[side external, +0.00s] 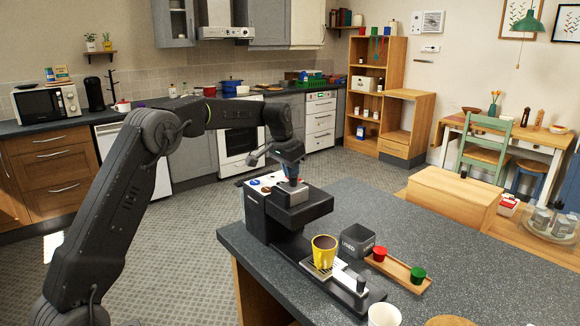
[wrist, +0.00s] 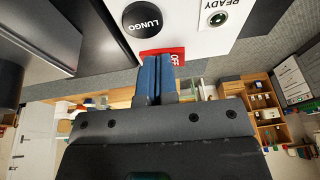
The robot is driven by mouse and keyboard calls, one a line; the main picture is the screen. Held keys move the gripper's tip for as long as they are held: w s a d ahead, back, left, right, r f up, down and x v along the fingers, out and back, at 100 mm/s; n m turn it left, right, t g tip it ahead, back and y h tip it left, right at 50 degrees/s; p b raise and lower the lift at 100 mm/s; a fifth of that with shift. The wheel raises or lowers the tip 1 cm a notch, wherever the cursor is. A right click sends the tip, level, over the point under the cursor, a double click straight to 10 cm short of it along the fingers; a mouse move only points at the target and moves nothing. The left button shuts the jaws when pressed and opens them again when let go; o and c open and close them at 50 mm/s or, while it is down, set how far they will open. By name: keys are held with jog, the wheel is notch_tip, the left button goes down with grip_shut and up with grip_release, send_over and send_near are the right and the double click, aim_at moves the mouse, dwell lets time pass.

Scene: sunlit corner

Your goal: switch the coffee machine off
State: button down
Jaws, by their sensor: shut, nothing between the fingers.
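The black coffee machine (side external: 297,216) stands on the dark island counter, with a pale control panel on its top. In the wrist view the panel shows a black LUNGO button (wrist: 143,22), a READY light (wrist: 218,19) and a red switch (wrist: 150,57) with white lettering partly covered by my fingers. My gripper (side external: 291,180) is above the machine's top, pointing down. In the wrist view its blue fingertips (wrist: 158,62) are together and empty, at the red switch. I cannot tell whether they touch it.
A yellow mug (side external: 323,252) stands on the machine's drip tray. Beside it are a dark USED box (side external: 357,240) and a wooden tray (side external: 398,272) with red and green capsules. A white cup (side external: 384,315) is at the front edge.

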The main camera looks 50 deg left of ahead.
jog(key=w+v, duration=0.1)
jog(key=v, duration=1.2)
jog(key=shift+d+r, duration=0.15)
jog(key=shift+r, duration=0.4)
jog(key=shift+w+a+r, duration=0.2)
jog(key=shift+a+r, duration=0.15)
jog(key=shift+a, duration=0.4)
jog(key=x, duration=0.8)
jog(key=s+x, duration=0.1)
jog(key=x, duration=0.4)
jog(key=shift+f, duration=0.15)
jog(key=shift+a+f, duration=0.1)
jog(key=shift+f, duration=0.4)
